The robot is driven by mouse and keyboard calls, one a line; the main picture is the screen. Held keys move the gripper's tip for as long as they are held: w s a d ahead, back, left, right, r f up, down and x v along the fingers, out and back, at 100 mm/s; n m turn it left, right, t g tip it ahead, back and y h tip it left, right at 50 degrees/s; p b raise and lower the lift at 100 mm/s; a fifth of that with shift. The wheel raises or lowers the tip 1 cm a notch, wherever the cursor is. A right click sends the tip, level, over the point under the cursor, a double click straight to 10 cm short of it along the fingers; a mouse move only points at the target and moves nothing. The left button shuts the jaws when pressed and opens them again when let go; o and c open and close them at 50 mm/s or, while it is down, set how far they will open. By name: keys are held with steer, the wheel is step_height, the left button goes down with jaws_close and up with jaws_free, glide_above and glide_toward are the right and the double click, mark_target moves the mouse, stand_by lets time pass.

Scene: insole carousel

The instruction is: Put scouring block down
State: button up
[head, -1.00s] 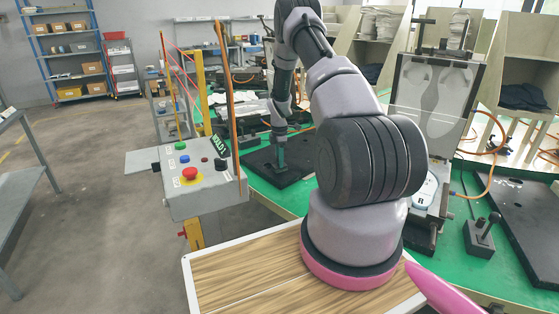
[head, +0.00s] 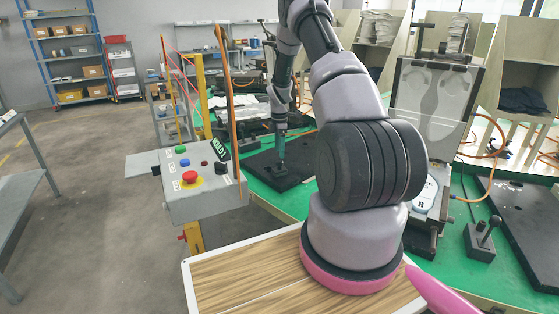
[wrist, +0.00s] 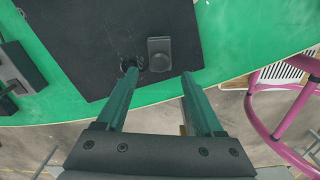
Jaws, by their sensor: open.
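A small dark grey block with a round mark on its top, which I take to be the scouring block (wrist: 159,52), lies on a black plate (wrist: 95,35) in the wrist view. My gripper (wrist: 159,75) is open, with its two green fingers apart and nothing between the tips. The block lies just beyond the fingertips and appears clear of both. In the head view my gripper (head: 281,160) points down over the black plate (head: 294,180) on the green table. The block is too small and dark to make out clearly there.
A dark round opening or ring (wrist: 132,63) is in the plate beside the left fingertip. A control box (head: 195,180) with a red button stands left of the plate. A press-like machine (head: 430,110) stands to the right. A pink tubular frame (wrist: 275,100) is beyond the table edge.

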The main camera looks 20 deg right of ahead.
steer(key=s+a+r+m+t, duration=0.1)
steer(key=s+a+r+m, duration=0.25)
steer(key=r, duration=0.75)
steer(key=s+a+r+m+t, duration=0.1)
steer(key=s+a+r+m, duration=0.2)
steer(key=r, duration=0.8)
steer(key=s+a+r+m+t, duration=0.1)
steer(key=s+a+r+m, duration=0.2)
steer(key=r, duration=0.8)
steer(key=s+a+r+m+t, duration=0.1)
steer(key=s+a+r+m, duration=0.2)
steer(key=s, duration=0.6)
steer(key=s+a+r+m+t+y, duration=0.1)
steer(key=s+a+r+m, duration=0.1)
steer(key=s, duration=0.7)
steer(key=s+a+r+m+t+y, duration=0.1)
steer(key=s+a+r+m+t, duration=0.1)
steer(key=s+m, duration=0.4)
steer(key=s+a+r, duration=0.1)
steer(key=s+r, duration=0.1)
steer(key=s, duration=0.1)
steer(key=shift+s+a+r, duration=0.25)
steer(key=shift+a+r, duration=0.1)
steer(key=shift+r, duration=0.05)
